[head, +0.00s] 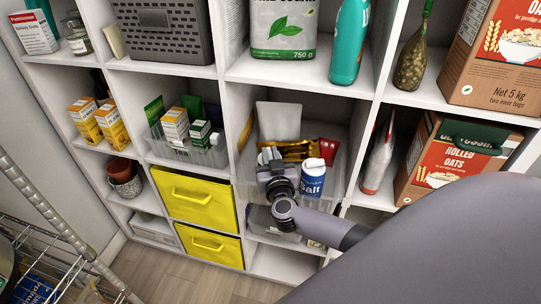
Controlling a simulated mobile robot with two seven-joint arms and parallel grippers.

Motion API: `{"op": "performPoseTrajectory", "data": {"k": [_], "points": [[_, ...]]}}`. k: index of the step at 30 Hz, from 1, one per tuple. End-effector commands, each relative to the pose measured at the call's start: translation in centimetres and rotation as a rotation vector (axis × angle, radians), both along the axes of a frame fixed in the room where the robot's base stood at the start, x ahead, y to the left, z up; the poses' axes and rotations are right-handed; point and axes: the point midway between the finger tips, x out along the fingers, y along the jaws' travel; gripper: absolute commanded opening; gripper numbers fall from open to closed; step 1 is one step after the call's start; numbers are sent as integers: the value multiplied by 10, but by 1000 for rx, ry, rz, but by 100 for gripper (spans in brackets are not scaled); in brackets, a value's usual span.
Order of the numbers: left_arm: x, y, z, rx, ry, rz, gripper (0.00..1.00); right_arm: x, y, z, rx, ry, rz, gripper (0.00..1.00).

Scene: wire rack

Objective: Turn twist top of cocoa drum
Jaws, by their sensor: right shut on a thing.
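My right gripper (270,157) reaches into the middle compartment of the shelf unit, at the front of a clear bin (325,187). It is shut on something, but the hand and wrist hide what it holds. I cannot make out a cocoa drum or its twist top in this view. A blue salt canister (312,183) with a white lid stands just right of the gripper. My left gripper is not in view.
Yellow drawers (198,197) are to the left. Rolled oats boxes (448,165) stand on the right. A wire rack (45,243) fills the lower left. The wooden floor (185,282) is clear.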

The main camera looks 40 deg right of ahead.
Motion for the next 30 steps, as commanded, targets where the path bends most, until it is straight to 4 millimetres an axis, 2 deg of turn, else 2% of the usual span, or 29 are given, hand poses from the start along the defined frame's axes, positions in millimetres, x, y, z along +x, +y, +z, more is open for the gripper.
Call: {"op": "performPoseTrajectory", "data": {"k": [11,23,30], "points": [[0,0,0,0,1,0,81,1,2,-1,4,1,-81,0],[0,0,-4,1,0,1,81,3,6,-3,8,5,-405,0],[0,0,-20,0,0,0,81,6,8,-5,7,5,-616,0]]}}
